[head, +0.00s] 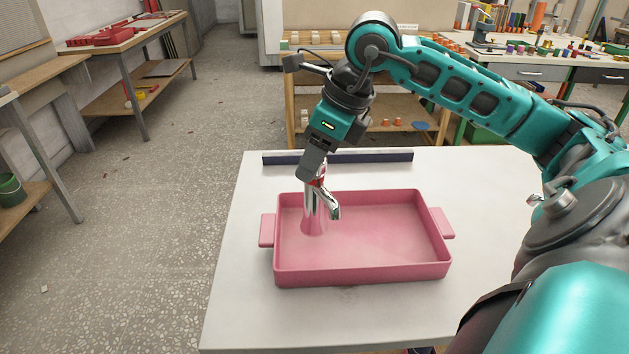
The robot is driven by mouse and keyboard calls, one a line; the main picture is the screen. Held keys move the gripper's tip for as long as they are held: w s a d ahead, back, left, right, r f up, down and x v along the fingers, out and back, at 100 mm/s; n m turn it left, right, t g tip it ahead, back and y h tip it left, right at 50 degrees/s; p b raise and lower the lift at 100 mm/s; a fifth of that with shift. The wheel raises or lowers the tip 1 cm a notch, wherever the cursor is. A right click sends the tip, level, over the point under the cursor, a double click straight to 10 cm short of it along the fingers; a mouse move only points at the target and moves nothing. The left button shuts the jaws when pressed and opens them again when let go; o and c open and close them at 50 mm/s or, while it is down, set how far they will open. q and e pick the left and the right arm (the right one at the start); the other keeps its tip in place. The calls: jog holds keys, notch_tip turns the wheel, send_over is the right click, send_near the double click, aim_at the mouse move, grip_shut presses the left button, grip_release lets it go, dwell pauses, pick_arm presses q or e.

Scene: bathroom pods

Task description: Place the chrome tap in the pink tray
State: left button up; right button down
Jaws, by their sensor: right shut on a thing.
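The chrome tap (309,207) is upright inside the outline of the pink tray (362,276), over its left part. Its spout points to the lower right, and its lower end looks pink with the tray's colour. I cannot tell whether its base touches the tray floor. My right gripper (314,176) comes down from above and is shut on the top of the tap, near a small red part. The gripper hides some of the tap's top. My left gripper is out of view.
The tray sits on a white table (237,290) with a dark bar (375,156) along the back edge. A small chrome piece (535,199) shows beside my right arm, mostly hidden. Shelves and workbenches stand behind. The table is clear left of the tray.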

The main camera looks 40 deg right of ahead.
aim_at(314, 179)
jog(key=shift+f+b, duration=0.35)
jog(key=shift+f, duration=1.5)
jog(key=shift+f, duration=0.15)
jog(key=c, duration=1)
grip_release()
jog(key=shift+f, duration=0.1)
jog(key=shift+c, duration=0.2)
jog(key=o, duration=0.4)
jog(key=shift+o, duration=0.2)
